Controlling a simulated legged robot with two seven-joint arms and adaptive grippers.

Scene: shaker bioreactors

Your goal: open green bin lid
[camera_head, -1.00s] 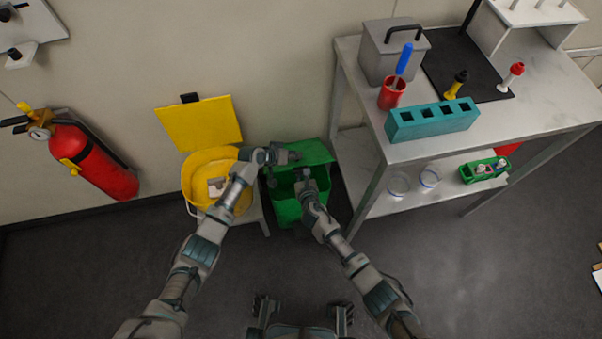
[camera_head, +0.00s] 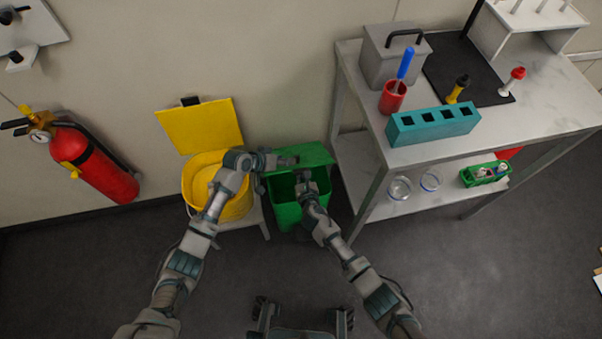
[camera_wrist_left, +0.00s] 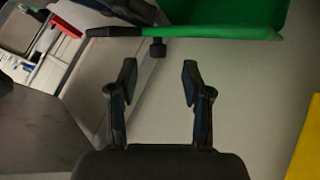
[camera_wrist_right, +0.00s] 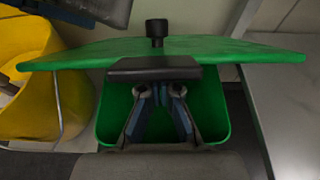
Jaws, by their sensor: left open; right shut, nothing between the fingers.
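The green bin (camera_head: 286,215) stands on the floor beside the yellow bin, and its dark inside shows in the head view. Its green lid (camera_head: 316,154) is raised at the back, clear of the opening. In the right wrist view the lid (camera_wrist_right: 230,50) is a wide green band behind my right gripper. My right gripper (camera_wrist_right: 158,88) is shut and empty, over the bin opening near the lid; contact is unclear. My left gripper (camera_wrist_left: 158,80) is open and empty. In the head view it (camera_head: 287,161) is at the lid's left part. The lid's edge (camera_wrist_left: 225,32) lies beyond its fingers.
A yellow bin (camera_head: 190,190) with its yellow lid (camera_head: 200,126) raised stands at left, partly behind my left arm. A metal table (camera_head: 440,150) with a lower shelf stands close at right. A red fire extinguisher (camera_head: 100,168) hangs at far left. The front floor is open.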

